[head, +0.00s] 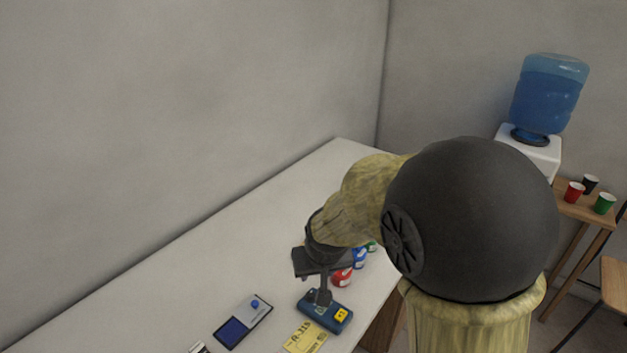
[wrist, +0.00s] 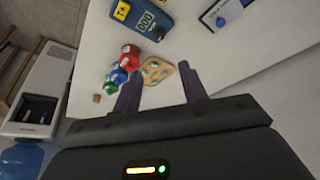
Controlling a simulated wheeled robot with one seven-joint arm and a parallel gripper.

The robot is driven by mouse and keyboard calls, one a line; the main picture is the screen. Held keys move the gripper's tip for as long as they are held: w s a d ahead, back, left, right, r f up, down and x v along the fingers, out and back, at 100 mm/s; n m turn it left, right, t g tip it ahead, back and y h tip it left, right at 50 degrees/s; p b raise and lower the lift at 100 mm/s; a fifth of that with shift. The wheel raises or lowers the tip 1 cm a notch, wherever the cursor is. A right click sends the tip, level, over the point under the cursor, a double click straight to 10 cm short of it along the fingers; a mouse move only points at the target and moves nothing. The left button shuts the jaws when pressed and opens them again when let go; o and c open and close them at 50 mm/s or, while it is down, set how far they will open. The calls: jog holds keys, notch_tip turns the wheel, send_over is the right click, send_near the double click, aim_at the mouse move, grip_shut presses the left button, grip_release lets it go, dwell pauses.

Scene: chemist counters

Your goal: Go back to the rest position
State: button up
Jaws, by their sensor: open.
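My gripper (head: 318,294) is at the end of my arm over the white counter (head: 215,240), just behind a blue device with a yellow button (head: 326,313). In the wrist view my gripper (wrist: 160,88) has its two dark fingers spread apart, with nothing between them. Beyond the fingers lie a tan piece with coloured spots (wrist: 156,70) and red (wrist: 130,56), blue (wrist: 119,76) and green (wrist: 111,87) small containers. My arm partly hides these containers in the head view.
A dark device with a blue screen (head: 243,322) and a yellow label (head: 305,338) lie at the counter's front. A small cork-like piece (wrist: 97,98) is near the containers. A water dispenser (head: 548,100) and a wooden table with cups (head: 590,208) stand right. The counter's left stretch is clear.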

jog(key=s+d+f+m+g+h, duration=0.1)
jog(key=s+d+f+m, duration=0.1)
jog(key=s+d, duration=1)
jog(key=shift+d+g, duration=0.4)
jog(key=shift+d, duration=0.4)
